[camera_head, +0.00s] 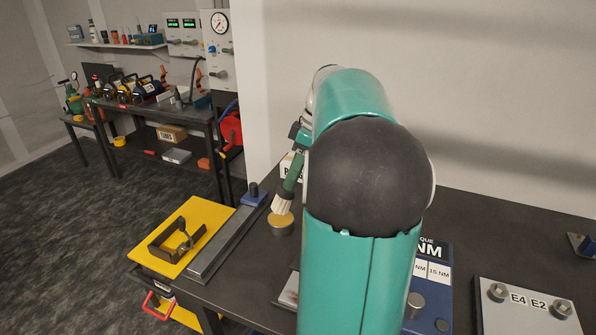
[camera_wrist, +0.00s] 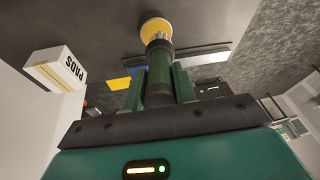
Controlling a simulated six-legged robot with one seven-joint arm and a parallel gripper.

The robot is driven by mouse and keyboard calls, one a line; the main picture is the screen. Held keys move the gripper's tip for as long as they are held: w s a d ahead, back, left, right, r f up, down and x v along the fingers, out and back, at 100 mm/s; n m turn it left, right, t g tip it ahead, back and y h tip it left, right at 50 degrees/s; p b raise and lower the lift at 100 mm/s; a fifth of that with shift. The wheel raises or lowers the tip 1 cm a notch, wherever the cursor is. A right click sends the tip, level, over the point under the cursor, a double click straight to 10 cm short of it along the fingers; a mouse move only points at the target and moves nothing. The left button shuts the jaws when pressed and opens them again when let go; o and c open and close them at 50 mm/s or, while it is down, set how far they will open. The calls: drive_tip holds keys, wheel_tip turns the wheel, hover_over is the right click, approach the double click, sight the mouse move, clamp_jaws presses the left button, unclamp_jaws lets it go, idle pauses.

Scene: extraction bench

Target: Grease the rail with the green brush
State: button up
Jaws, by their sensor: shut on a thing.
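The green brush (camera_head: 291,178) has a green handle and pale bristles pointing down. My gripper (camera_wrist: 160,88) is shut on its handle, which also shows in the wrist view (camera_wrist: 158,65) between the fingers. The bristles are at a small round tin (camera_head: 281,229) with a yellow top, also in the wrist view (camera_wrist: 154,24). I cannot tell if they touch the yellow surface. The rail (camera_head: 222,248), a long grey bar, lies on the bench left of the tin, apart from the brush. My arm hides much of the bench's middle.
A yellow plate (camera_head: 205,214) with a dark bracket is left of the rail. A white box marked PADS (camera_wrist: 55,70) stands near the wall. A blue torque board (camera_head: 434,285) and a grey E4/E2 plate (camera_head: 520,315) are to the right.

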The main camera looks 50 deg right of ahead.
drive_tip(key=shift+r, duration=2.35)
